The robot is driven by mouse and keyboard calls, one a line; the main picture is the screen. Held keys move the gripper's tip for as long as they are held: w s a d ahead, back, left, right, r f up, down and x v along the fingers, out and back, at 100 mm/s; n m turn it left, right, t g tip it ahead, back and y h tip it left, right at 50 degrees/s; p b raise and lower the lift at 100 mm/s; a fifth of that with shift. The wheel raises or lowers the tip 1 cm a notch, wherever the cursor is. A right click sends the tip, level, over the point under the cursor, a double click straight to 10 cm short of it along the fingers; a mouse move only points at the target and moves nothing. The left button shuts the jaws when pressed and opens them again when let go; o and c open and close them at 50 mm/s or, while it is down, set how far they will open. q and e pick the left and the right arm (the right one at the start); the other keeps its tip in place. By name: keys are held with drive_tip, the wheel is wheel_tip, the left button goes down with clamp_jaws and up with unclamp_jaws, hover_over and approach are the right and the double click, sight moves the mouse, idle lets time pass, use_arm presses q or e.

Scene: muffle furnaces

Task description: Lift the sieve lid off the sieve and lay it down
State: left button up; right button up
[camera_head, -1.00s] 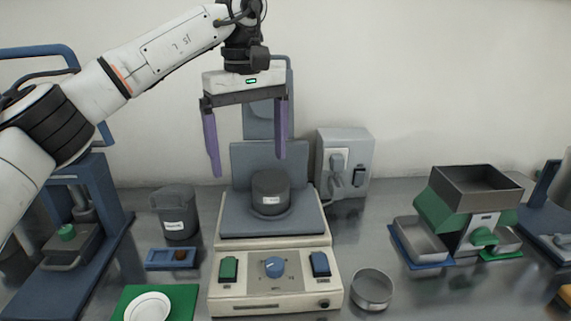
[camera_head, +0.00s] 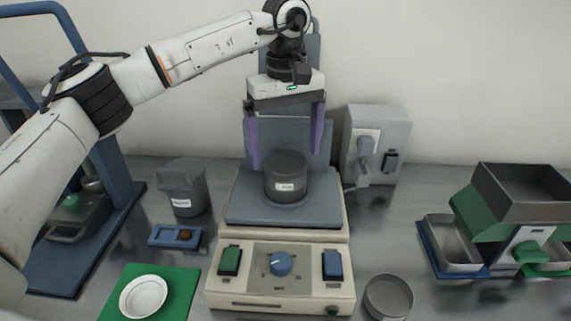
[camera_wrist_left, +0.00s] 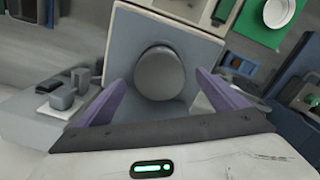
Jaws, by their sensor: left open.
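The sieve (camera_head: 286,186) is a dark grey round can with a white label, standing upright on the grey plate of a cream shaker machine. Its lid (camera_head: 286,158) is the dark top, and it also shows as a grey disc in the left wrist view (camera_wrist_left: 159,72). The lid sits on the sieve. My left gripper (camera_head: 285,160) points down with its purple fingers apart, one on each side of the lid at about its height. I cannot tell whether the fingers touch it. In the wrist view the fingers look clear of it. My right gripper is not in view.
The shaker (camera_head: 281,279) has a knob and two switches in front. A round metal pan (camera_head: 389,298) stands to its right. A green mat (camera_head: 182,300) with a white dish (camera_head: 143,296) lies front left. A grey bin (camera_head: 181,188) and a socket box (camera_head: 378,143) flank the shaker.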

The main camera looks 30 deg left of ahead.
use_arm(q)
wheel_tip(320, 180, down, 2)
drive_tip(key=c, duration=1.1)
drive_tip(key=shift+r, duration=0.15)
drive_tip(key=shift+c, duration=0.2)
